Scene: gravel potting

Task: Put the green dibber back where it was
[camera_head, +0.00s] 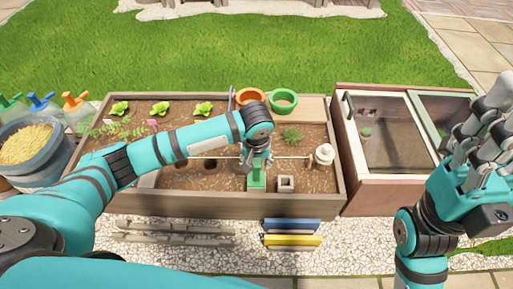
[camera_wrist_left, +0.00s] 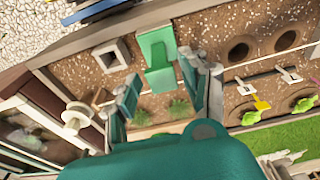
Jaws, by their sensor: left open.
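A green blocky piece (camera_head: 256,181) stands at the front of the planter bed, just below my left gripper (camera_head: 256,166). In the left wrist view the green piece (camera_wrist_left: 157,52) shows as a wider block with a narrower part toward the fingers. I cannot tell whether it is the dibber, its holder or both. My left gripper is open, with one finger to each side of the narrower part in the wrist view. I cannot tell whether they touch it. My right gripper (camera_head: 487,140) hangs at the right, over the cold frame side, away from the bed.
A square grey pot (camera_head: 286,184) stands right of the green piece. A white knobbed post (camera_head: 324,153), an orange pot (camera_head: 250,97) and a green pot (camera_head: 284,101) are nearby. Dark holes (camera_wrist_left: 240,48) are in the soil. A glazed cold frame (camera_head: 385,140) borders the bed.

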